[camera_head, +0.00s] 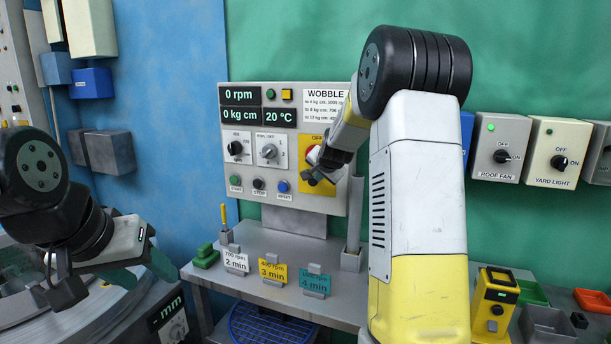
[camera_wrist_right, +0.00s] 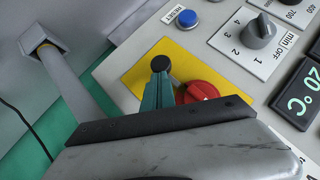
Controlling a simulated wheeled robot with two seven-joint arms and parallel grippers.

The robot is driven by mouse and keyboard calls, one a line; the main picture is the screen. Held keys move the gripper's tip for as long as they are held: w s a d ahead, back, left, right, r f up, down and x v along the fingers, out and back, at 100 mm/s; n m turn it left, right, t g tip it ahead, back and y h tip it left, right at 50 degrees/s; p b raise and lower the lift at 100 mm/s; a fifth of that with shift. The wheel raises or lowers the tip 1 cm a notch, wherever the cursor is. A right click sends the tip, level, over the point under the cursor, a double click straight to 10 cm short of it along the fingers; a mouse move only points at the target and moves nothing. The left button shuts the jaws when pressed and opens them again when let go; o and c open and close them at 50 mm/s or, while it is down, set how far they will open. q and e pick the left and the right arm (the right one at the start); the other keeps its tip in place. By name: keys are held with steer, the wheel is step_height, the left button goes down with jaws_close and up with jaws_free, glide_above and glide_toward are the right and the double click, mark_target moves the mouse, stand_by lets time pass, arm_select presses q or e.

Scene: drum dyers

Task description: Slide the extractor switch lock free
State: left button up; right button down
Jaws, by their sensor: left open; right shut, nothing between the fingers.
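The extractor switch panel is a yellow plate (camera_head: 318,187) on the grey control board, and it also shows in the right wrist view (camera_wrist_right: 133,76). It carries a red rotary switch (camera_wrist_right: 201,91), which shows partly in the head view (camera_head: 312,153). A black round knob (camera_wrist_right: 161,63), perhaps the lock's, lies beside the switch. My right gripper (camera_wrist_right: 158,84) is shut and empty, its teal fingertips right at the black knob; contact cannot be told. In the head view the right gripper (camera_head: 316,178) covers part of the plate. My left gripper (camera_head: 125,280) is open and empty, low at the left.
Blue reset button (camera_wrist_right: 187,18) and grey timer dial (camera_wrist_right: 258,31) sit near the plate. A grey upright post in a holder (camera_head: 353,225) stands right of the board. Small time signs (camera_head: 272,271) stand on the shelf below. Roof fan (camera_head: 499,148) and yard light boxes hang right.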

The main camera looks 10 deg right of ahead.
steer(key=w+d+r+v, duration=0.1)
steer(key=d+r+v, duration=0.1)
steer(key=v, duration=1.1)
steer(key=s+a+f+n+g+y, duration=0.1)
steer(key=s+a+f+n, duration=0.1)
steer(key=s, duration=0.9)
steer(key=s+a+f+n+g+y, duration=0.1)
steer(key=s+a+n, duration=0.4)
steer(key=s, duration=0.6)
steer(key=s+a+f+n+g, duration=0.2)
steer(key=s+a+f+n, duration=0.1)
steer(key=s, duration=0.9)
steer(key=shift+a+f+g+y, duration=0.4)
steer(key=shift+a+f, duration=0.45)
steer(key=shift+f, duration=0.1)
steer(key=shift+w, duration=0.1)
